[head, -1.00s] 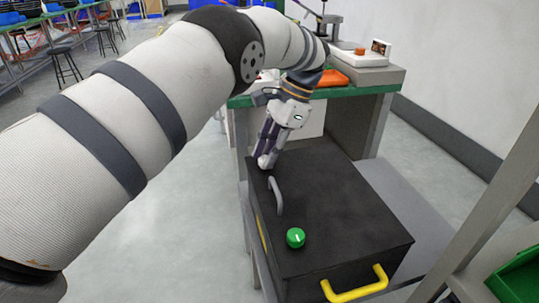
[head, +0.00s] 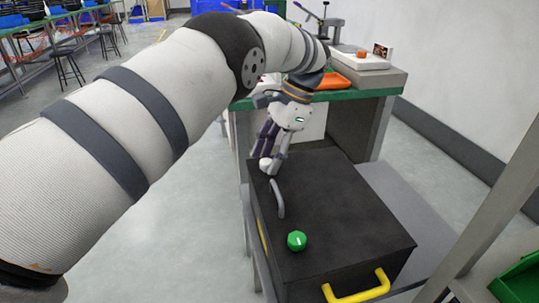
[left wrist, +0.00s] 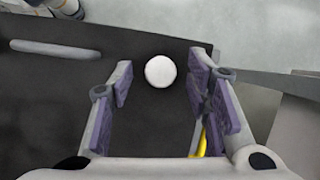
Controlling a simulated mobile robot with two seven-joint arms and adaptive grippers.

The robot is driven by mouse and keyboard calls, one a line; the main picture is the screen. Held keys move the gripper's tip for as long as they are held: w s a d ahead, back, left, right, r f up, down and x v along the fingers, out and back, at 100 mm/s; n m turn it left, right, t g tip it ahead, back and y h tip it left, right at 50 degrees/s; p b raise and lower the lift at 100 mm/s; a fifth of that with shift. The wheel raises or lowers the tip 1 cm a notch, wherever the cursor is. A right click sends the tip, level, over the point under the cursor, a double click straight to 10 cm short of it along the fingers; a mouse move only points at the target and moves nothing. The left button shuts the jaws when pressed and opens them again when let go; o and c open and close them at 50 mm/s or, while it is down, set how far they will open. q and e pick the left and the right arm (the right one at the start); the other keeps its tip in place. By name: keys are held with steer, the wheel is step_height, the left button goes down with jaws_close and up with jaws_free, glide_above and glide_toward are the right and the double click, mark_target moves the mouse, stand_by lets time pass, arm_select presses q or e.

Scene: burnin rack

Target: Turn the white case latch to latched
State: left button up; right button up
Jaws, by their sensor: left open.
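The white case latch (left wrist: 160,72) is a round white knob on top of the black case (head: 345,215). In the left wrist view it lies between the two spread fingers of my left gripper (left wrist: 164,95), towards their tips, with a gap on each side. In the head view my left gripper (head: 272,163) points down at the far left corner of the case top, and its fingers partly hide the white latch (head: 265,163). Whether the fingers touch the latch is not clear. The gripper is open. My right gripper is not in view.
A green knob (head: 297,241) and a grey handle (head: 277,198) stand on the case top. A yellow handle (head: 357,289) is on the front side. A green-edged bench (head: 355,93) with an orange tray (head: 337,80) stands behind. Open floor lies left.

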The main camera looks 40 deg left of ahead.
mark_target(270, 161)
arm_select(q)
step_height(270, 161, up, 10)
stand_by(0.3)
steer(key=shift+f, duration=0.1)
